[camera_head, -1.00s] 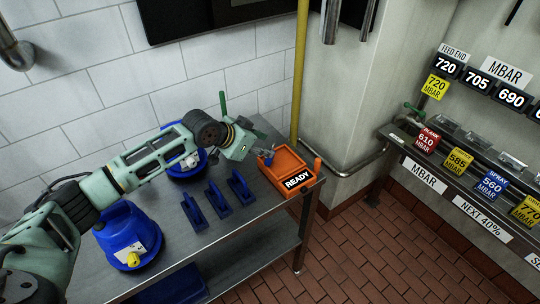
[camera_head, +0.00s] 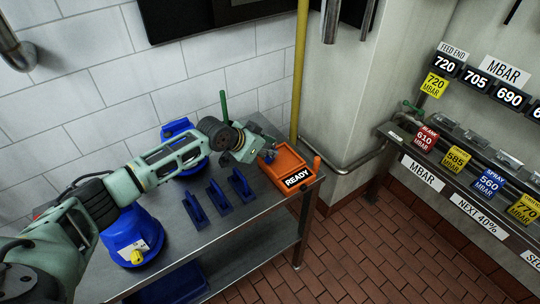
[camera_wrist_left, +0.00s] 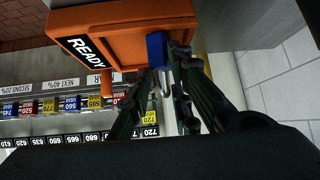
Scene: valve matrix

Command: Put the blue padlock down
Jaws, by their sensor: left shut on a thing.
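The blue padlock (camera_wrist_left: 156,47) is between the fingers of my left gripper (camera_wrist_left: 163,64) in the left wrist view, with its grey shackle toward the wrist. In the head view the padlock (camera_head: 269,155) is a small blue patch, partly hidden by my left gripper (camera_head: 261,150). My left gripper is shut on it at the orange box marked READY (camera_head: 301,168). The box (camera_wrist_left: 190,14) also fills the top of the left wrist view. I cannot tell whether the padlock touches the box. My right gripper is not in view.
Several blue blocks with upright plates (camera_head: 219,197) stand on the metal table (camera_head: 240,222), left of the box. Large blue round units (camera_head: 128,232) stand farther left. A yellow pipe (camera_head: 299,70) rises behind the box. A labelled valve rack (camera_head: 450,165) is at right.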

